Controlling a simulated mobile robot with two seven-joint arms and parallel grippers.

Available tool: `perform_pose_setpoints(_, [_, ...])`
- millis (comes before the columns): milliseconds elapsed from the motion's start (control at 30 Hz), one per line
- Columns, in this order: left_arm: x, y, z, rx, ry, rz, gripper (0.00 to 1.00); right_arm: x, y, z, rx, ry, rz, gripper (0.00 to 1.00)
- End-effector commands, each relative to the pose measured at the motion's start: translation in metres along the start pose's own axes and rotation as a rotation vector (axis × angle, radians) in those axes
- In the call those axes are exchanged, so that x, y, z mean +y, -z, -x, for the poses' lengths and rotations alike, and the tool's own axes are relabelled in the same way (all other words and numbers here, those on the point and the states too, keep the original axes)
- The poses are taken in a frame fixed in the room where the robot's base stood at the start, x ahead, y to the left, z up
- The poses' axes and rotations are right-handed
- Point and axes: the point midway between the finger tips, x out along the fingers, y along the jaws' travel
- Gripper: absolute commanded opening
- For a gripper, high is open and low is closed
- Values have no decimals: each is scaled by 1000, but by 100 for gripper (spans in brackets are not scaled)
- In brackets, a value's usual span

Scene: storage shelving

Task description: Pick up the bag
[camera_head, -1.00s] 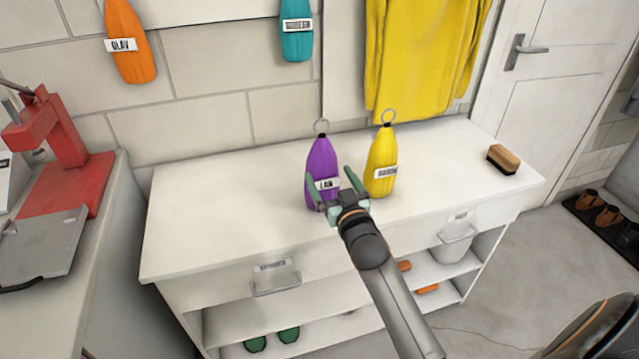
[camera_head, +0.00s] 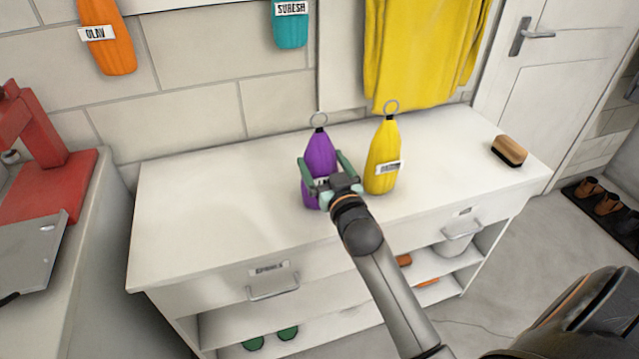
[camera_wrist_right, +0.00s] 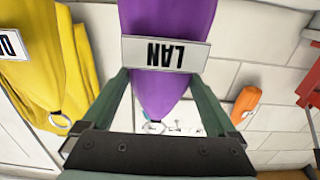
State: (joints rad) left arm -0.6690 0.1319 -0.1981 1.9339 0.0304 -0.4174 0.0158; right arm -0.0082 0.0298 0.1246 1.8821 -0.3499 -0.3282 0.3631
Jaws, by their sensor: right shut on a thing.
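A purple bag (camera_head: 319,145) with a ring on top stands upright on the white cabinet top. Its label reads LAN in the right wrist view (camera_wrist_right: 166,18). My right gripper (camera_head: 320,158) is shut on the purple bag, with one green finger on each side of it. The wrist view shows the fingers (camera_wrist_right: 161,76) flanking the bag by its label. The gripper hides part of the bag's lower front in the head view. My left gripper is not in view.
A yellow bag (camera_head: 383,155) stands close to the right of the purple one. A brush (camera_head: 509,151) lies at the right end of the cabinet top (camera_head: 215,215), whose left part is clear. Orange (camera_head: 108,45) and teal (camera_head: 291,28) bags and yellow cloth (camera_head: 425,50) hang behind.

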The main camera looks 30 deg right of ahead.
Motion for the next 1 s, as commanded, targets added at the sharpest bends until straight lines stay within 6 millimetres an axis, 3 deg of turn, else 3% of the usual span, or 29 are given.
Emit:
perform_pose_setpoints(67, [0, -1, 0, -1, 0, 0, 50, 0, -1, 0, -2, 0, 0, 72])
perform_pose_setpoints(700, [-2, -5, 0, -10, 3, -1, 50, 0, -1, 0, -2, 0, 0, 0])
perform_pose_setpoints(1000, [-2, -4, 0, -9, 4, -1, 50, 0, 2, 0, 3, 1, 0, 0])
